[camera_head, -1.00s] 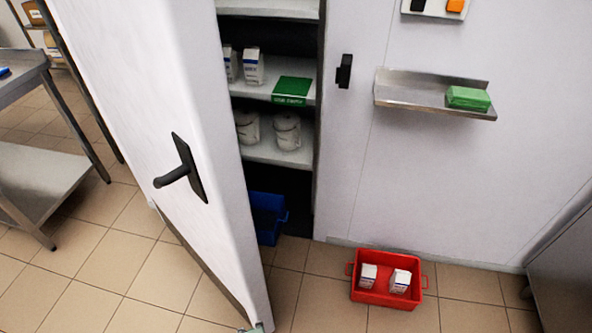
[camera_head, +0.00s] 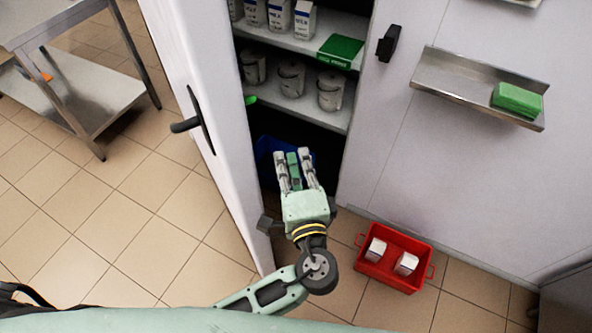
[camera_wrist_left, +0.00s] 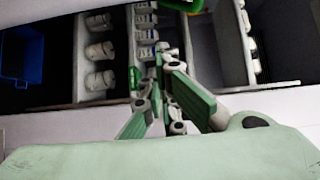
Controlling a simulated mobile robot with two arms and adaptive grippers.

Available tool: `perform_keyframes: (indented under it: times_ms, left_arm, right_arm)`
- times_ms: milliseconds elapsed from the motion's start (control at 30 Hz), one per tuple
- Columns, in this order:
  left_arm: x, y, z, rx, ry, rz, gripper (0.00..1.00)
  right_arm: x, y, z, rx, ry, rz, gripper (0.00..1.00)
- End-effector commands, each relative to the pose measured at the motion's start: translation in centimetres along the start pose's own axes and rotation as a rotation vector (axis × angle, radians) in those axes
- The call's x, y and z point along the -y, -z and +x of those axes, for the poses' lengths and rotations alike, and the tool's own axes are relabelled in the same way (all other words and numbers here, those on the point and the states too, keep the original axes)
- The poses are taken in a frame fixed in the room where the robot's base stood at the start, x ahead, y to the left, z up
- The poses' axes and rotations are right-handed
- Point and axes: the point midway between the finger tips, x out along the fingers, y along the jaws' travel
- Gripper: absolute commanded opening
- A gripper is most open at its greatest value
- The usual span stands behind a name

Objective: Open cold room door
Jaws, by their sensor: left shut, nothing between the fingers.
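The white cold room door (camera_head: 222,142) stands ajar at the left of the head view, with a black lever handle (camera_head: 192,121) on its outer face. The opening to its right shows shelves inside. My left gripper (camera_head: 293,157) is shut and empty. In the head view it appears in front of the opening, just right of the door's free edge, fingers pointing into the gap. Whether its wrist touches the door is unclear. The wrist view shows its fingers (camera_wrist_left: 165,90) with shelves beyond. My right gripper is not in view.
White canisters (camera_head: 291,78), cartons (camera_head: 279,16) and a green box (camera_head: 340,50) stand on the shelves. A blue crate (camera_head: 266,150) is low inside. A red crate (camera_head: 393,260) with cartons sits on the floor at right. A steel table (camera_head: 95,100) stands left.

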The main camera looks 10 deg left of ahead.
Motion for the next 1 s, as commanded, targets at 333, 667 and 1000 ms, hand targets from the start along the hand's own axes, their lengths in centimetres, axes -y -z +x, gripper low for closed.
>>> perform_keyframes:
  times_ms: [333, 667, 1000]
  left_arm:
    - [0.2, -2.6, 2.8, 0.001, -0.003, 0.005, 0.0]
    - [-0.1, -3.8, 2.2, -0.001, -0.003, 0.001, 0.0]
    - [-0.1, -4.0, 2.2, -0.004, -0.003, 0.001, 0.0]
  right_arm:
    - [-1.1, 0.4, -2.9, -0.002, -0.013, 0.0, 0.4]
    - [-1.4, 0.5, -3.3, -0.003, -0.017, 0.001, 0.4]
    - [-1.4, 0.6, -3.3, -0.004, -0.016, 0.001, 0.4]
